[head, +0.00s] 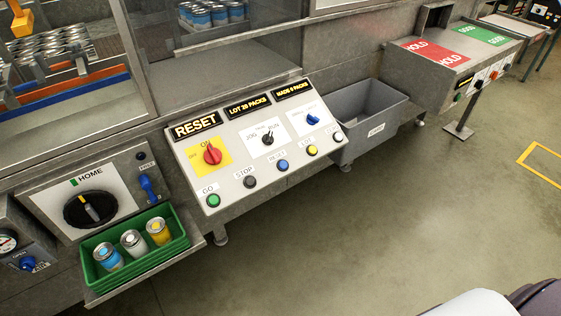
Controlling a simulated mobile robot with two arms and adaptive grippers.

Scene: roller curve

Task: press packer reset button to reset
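The packer's control panel (262,140) is a sloped light-grey face in the middle of the head view. Along its lower edge is a row of buttons: a green GO button (213,200), a black STOP button (250,182), a blue button (283,165) whose small label looks like RESET, a yellow button (313,149) and a white button (338,137). A dark display (196,126) above reads RESET in yellow. A red rotary switch (212,155) sits on a yellow plate, near ON. Neither gripper is in view.
Left of the panel are a HOME dial (91,209) and a green tray (133,262) with three cans. A grey bin (365,118) stands to the right, then a HOLD/GOOD table (455,49). The floor in front is clear. Part of my body shows bottom right.

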